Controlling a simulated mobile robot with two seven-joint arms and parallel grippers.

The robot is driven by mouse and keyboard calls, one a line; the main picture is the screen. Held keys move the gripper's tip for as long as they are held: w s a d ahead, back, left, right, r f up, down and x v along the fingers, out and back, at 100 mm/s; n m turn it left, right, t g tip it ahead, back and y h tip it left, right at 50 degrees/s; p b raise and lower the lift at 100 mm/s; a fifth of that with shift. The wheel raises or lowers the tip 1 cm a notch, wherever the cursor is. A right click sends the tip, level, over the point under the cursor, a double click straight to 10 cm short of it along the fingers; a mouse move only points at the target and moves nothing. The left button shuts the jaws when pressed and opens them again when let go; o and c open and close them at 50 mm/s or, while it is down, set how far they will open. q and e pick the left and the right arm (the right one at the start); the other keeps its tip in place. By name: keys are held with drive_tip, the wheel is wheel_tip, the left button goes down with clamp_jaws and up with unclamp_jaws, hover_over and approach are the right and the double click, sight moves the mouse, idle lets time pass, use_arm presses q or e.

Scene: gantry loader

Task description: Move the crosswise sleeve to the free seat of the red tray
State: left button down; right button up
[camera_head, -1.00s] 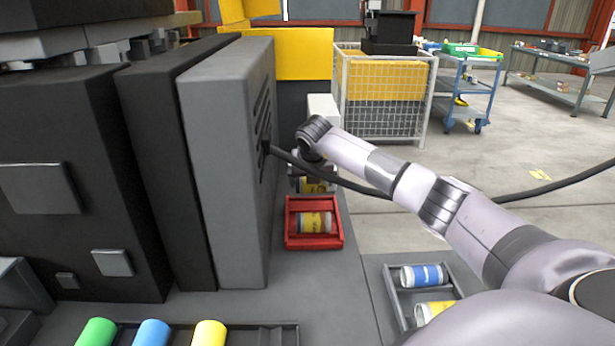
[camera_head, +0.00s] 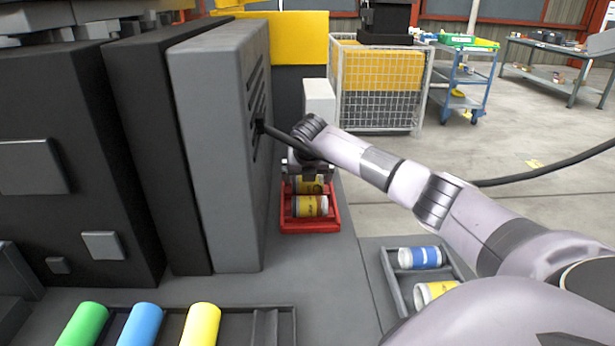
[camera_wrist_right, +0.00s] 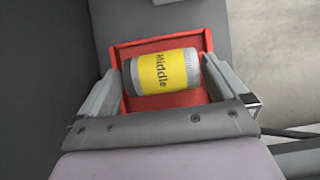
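The red tray (camera_head: 309,225) stands beside the grey machine panel. A yellow-banded sleeve (camera_head: 311,206) lies left to right in its near seat. My right gripper (camera_head: 307,181) is over the far part of the tray, its fingers at the two ends of a second yellow-banded sleeve (camera_head: 308,185). In the right wrist view this sleeve (camera_wrist_right: 163,73), marked "Middle", spans between the fingers, with the red tray (camera_wrist_right: 150,47) around and beneath it. I cannot tell whether it touches the seat floor. The near sleeve is hidden there. My left gripper is not in view.
A dark rack (camera_head: 262,325) at the front holds green, blue and yellow sleeves. A grey tray (camera_head: 392,280) at right holds a blue-banded and a yellow-banded sleeve, partly behind my arm. The tall grey panel (camera_head: 222,150) stands close left of the red tray. A black cable (camera_head: 530,172) crosses behind my arm.

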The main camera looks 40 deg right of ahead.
wheel_tip(320, 180, up, 12)
drive_tip(key=s+a+p, duration=0.2)
drive_tip(key=s+p, duration=0.1)
drive_tip(key=shift+a+p, duration=0.2)
drive_tip(key=shift+p, duration=0.15)
idle(0.4)
idle(0.8)
